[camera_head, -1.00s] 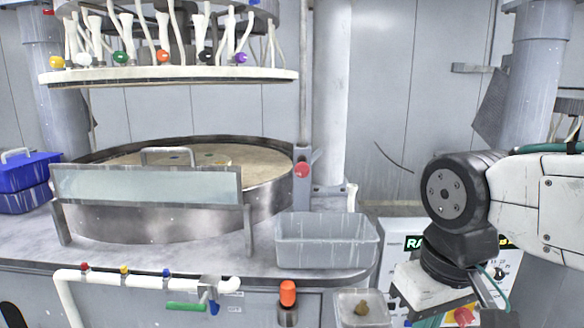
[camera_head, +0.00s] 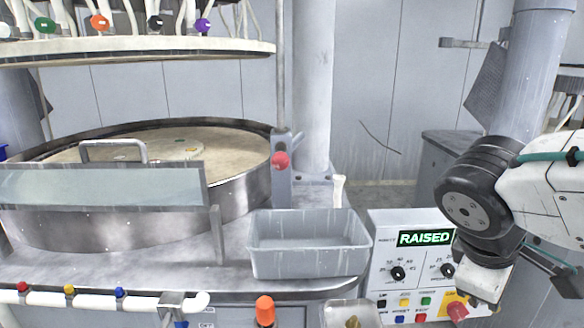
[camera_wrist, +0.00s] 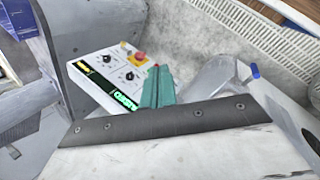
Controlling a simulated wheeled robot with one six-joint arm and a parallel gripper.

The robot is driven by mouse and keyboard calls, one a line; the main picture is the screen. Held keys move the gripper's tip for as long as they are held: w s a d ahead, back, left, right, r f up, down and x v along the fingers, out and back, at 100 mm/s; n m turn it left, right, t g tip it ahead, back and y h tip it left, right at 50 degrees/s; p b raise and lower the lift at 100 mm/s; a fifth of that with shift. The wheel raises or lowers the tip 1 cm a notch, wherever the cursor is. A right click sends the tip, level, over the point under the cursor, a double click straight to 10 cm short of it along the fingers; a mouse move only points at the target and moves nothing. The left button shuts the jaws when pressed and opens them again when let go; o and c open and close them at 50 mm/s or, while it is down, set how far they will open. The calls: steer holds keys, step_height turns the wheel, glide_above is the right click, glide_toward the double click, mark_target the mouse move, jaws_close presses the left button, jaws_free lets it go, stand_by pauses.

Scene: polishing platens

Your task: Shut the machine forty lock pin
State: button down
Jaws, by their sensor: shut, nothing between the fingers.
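A red ball knob (camera_head: 281,160), which looks like the lock pin, sticks out of a grey bracket (camera_head: 283,185) beside the round steel platen tub (camera_head: 240,190). Whether the pin is in or out I cannot tell. The control panel (camera_head: 382,250) stands right of it and reads RAISED in green. The upper plate (camera_head: 140,52) hangs above the platen with a clear gap. My gripper (camera_wrist: 157,78) shows in the wrist view as teal fingers, shut and empty, in front of the panel (camera_wrist: 105,80). It is well away from the red knob.
A grey plastic bin (camera_head: 310,262) sits on the bench corner below the knob. A glass splash guard (camera_head: 100,187) fronts the platen. White pipework (camera_head: 120,300) and an orange cap (camera_head: 265,310) lie along the front. The air right of the bracket is clear.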

steer(key=w+a+r+n+t+h, duration=0.3)
steer(key=w+n+t, duration=0.1)
steer(key=w+n, duration=0.4)
steer(key=n+t+y, duration=0.8)
steer(key=n+t, duration=0.4)
steer(key=n, duration=0.8)
glide_toward(280, 164)
steer(key=w, duration=0.7)
steer(key=shift+f, duration=0.15)
